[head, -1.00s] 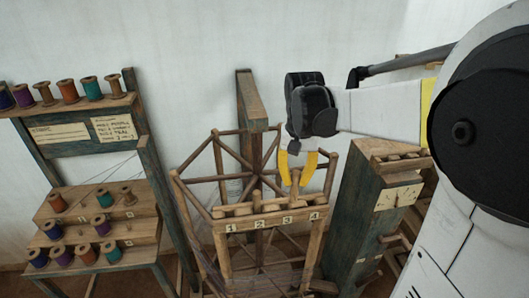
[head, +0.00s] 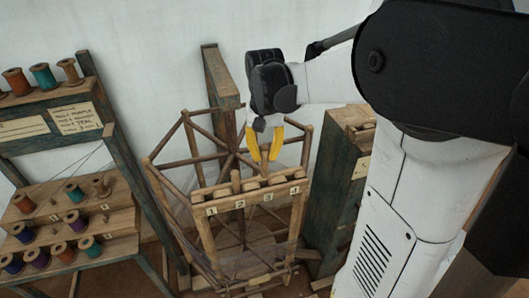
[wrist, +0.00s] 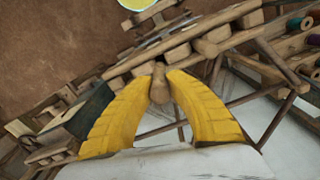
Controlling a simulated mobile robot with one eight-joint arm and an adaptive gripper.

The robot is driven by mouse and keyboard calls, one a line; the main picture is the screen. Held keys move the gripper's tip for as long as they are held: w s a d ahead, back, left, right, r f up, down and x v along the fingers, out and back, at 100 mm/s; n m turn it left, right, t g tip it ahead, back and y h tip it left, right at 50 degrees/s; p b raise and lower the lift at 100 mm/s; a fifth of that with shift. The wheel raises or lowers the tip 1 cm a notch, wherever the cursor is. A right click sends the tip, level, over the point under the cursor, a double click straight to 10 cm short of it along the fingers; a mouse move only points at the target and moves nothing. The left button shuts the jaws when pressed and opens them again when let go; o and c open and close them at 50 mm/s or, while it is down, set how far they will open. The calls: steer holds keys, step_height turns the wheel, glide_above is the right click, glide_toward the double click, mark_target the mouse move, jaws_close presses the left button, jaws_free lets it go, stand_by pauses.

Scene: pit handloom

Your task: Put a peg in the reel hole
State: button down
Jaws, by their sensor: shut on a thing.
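My gripper (head: 263,158) has yellow fingers shut on a wooden peg (wrist: 160,85). In the head view the peg points down behind the front bar of the wooden reel (head: 203,210), close to label 3 (head: 268,197). Its lower end is hidden there, and I cannot tell whether it is in a hole. Another peg (head: 235,181) stands upright near label 2 (head: 240,204). In the wrist view the peg lies between the fingertips, with the bar's wooden blocks (wrist: 178,53) just beyond. The holes themselves are not clear.
A rack of coloured spools (head: 75,192) stands at the left. A dark wooden post (head: 221,75) rises behind the reel. A green-sided wooden cabinet (head: 330,190) is close on the right, partly covered by my arm.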

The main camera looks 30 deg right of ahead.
mark_target(264, 170)
steer(key=shift+w+f+b, duration=0.1)
steer(key=shift+f+b, duration=2.25)
steer(key=shift+f, duration=0.8)
steer(key=c, duration=0.9)
jaws_free()
steer(key=shift+r, duration=0.15)
steer(key=shift+r+p, duration=2.35)
steer(key=shift+r, duration=1)
